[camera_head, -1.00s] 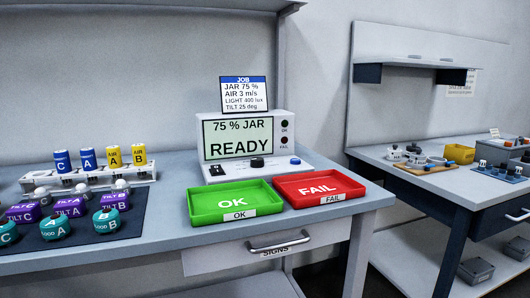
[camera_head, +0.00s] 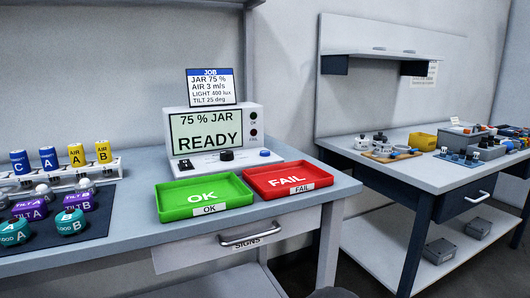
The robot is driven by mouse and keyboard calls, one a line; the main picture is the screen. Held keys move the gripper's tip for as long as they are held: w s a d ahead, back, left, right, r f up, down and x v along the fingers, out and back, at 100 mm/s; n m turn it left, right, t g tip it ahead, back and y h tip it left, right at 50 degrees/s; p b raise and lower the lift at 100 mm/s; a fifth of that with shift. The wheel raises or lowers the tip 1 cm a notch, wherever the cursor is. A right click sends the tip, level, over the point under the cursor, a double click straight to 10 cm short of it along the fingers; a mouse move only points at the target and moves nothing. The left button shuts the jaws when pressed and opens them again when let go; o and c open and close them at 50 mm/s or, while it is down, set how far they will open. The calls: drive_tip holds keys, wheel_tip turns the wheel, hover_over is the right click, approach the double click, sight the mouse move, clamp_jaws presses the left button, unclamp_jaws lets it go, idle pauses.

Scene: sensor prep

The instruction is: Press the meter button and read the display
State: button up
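The meter (camera_head: 213,112) is a white box at the back of the near bench. Its display (camera_head: 206,132) reads "75 % JAR" and "READY". The OK and FAIL lamps on its right side look dark. On its sloped base are a black knob (camera_head: 227,155) and a blue button (camera_head: 265,153) at the right. A job card (camera_head: 211,87) above it reads JAR 75 %, AIR 3 m/s, LIGHT 400 lux, TILT 25 deg. My gripper is not in view.
A green OK tray (camera_head: 234,205) and a red FAIL tray (camera_head: 319,184), both empty, sit before the meter. Labelled sensors (camera_head: 76,155) stand in a rack and on a dark mat at left. A second bench (camera_head: 454,178) with small parts stands at right.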

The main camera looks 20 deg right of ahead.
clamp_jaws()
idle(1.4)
